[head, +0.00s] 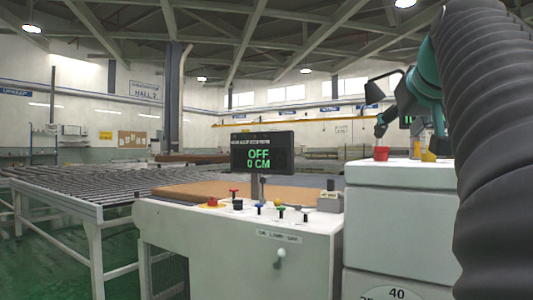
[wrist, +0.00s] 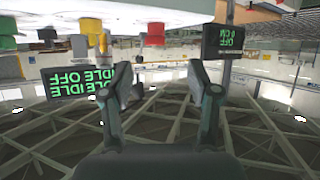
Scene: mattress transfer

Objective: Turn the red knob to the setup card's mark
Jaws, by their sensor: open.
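A red knob-like piece (head: 381,153) stands on top of the white cabinet (head: 400,186) at the right. A red piece (wrist: 155,35) also shows in the upside-down wrist view, beyond my fingers. My gripper (head: 384,108) is above the cabinet top, close over the red piece and apart from it. In the wrist view my gripper (wrist: 160,80) has its two fingers spread with nothing between them. I cannot make out a pointer on the red piece.
A console (head: 243,235) with several small coloured controls stands left of the cabinet. Its screen (head: 262,152) reads "OFF 0 CM". A roller conveyor (head: 90,185) lies farther left. Another screen (wrist: 78,82) reads "IDLE OFF". Yellow (wrist: 91,30) and green (wrist: 47,35) pieces are near the red one.

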